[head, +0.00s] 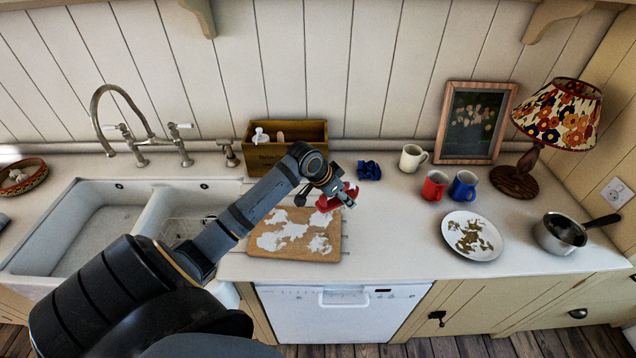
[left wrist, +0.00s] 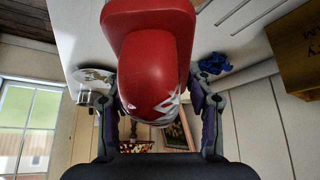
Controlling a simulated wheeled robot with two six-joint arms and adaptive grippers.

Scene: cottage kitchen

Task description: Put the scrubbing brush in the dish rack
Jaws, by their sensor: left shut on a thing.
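My left gripper (head: 343,193) is shut on a red thing, which I take to be the scrubbing brush (head: 326,203). It holds it above the back of the cutting board, apart from the counter as far as I can tell. In the left wrist view the red brush (left wrist: 150,68) fills the space between the fingers (left wrist: 155,110), with a rounded body and a wider flat part; no bristles show. A wire rack (head: 185,229), seemingly the dish rack, lies in the right sink basin, partly hidden by my left arm. My right gripper is not in view.
A wooden board (head: 293,252) with white patches lies below the gripper. A wooden crate (head: 262,153) and a crumpled blue thing (head: 369,170) stand behind. Mugs (head: 434,186), a soiled plate (head: 471,238), a saucepan (head: 560,235) and a lamp (head: 560,115) stand right. The tap (head: 140,140) rises behind the sink.

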